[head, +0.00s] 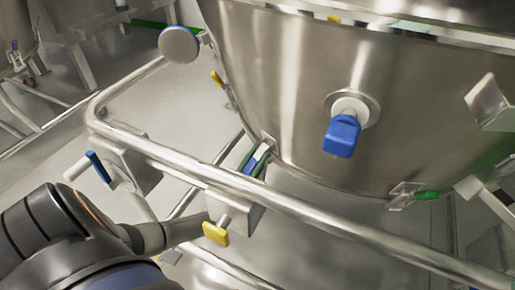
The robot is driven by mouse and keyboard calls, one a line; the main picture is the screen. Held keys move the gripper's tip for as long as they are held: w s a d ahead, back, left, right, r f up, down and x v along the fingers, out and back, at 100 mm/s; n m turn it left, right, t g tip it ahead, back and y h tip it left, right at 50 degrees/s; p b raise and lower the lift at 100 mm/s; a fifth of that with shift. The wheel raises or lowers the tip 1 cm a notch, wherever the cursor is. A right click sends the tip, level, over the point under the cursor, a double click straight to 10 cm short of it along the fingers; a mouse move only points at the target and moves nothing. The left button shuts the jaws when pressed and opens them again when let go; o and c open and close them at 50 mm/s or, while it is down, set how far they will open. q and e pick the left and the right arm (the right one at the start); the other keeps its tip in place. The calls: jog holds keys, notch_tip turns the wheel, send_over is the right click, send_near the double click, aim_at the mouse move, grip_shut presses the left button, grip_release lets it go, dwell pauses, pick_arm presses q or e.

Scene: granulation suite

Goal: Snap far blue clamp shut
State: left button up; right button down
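Several blue parts show in the head view, and I cannot tell for sure which is the far clamp. A blue handle (342,135) hangs from a white round stub on the steel vessel (290,90). A small blue and white piece (254,161) sits behind the rail near the vessel's lower edge, partly hidden. A blue lever (98,166) stands on a bracket at the left. My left gripper (188,230) reaches in from the lower left, close to a yellow handle (215,233) under the rail; its fingers are not clear. My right gripper is not in view.
A steel rail (300,211) runs across in front of the vessel and bends away at the left. A green handle (427,195) and a yellow one (217,78) sit by the vessel. Pale floor (160,108) lies open at the left.

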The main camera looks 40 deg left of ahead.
pick_arm(q)
grip_shut()
dwell(0.9)
